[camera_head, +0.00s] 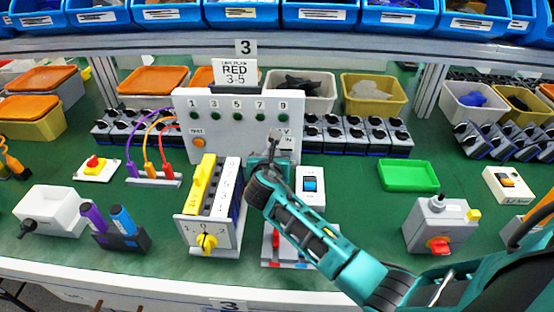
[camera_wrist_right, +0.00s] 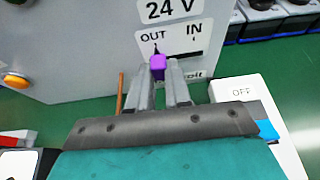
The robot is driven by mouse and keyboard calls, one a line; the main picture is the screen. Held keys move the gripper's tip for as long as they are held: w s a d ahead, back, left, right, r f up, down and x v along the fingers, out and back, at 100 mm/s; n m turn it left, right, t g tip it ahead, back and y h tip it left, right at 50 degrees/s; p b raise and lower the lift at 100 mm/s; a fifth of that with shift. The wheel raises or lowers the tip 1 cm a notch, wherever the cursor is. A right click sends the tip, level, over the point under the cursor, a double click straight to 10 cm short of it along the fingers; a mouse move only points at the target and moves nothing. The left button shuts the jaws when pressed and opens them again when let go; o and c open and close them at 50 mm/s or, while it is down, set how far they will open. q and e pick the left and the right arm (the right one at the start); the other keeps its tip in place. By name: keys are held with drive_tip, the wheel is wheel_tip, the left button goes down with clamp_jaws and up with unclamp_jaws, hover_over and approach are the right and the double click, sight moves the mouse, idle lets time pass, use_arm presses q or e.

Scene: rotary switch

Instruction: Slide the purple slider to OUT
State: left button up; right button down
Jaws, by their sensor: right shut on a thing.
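In the right wrist view the purple slider (camera_wrist_right: 157,65) sits on the front of the white panel (camera_wrist_right: 85,45), at the left end of its dark slot, below the word OUT. The slot (camera_wrist_right: 188,57) runs right to below the word IN. My right gripper (camera_wrist_right: 160,82) is shut on the slider, one finger on each side, partly covering it. In the head view my right gripper (camera_head: 273,137) is at the lower right of the white panel (camera_head: 232,103) and hides the slider. My left gripper is not in view.
A white switch box (camera_head: 310,187) with a blue rocker stands just right of my gripper. A white block with a yellow knob (camera_head: 208,241) stands to its left. An orange button (camera_wrist_right: 15,82) is on the panel's left side.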

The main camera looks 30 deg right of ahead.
drive_tip(key=shift+a+f, duration=0.1)
drive_tip(key=shift+a, duration=0.1)
drive_tip(key=c, duration=1)
unclamp_jaws()
drive_tip(key=shift+c, duration=0.2)
drive_tip(key=p+v, duration=0.1)
drive_tip(key=v, duration=1.2)
drive_tip(key=shift+p, duration=0.3)
drive_tip(key=shift+d, duration=0.1)
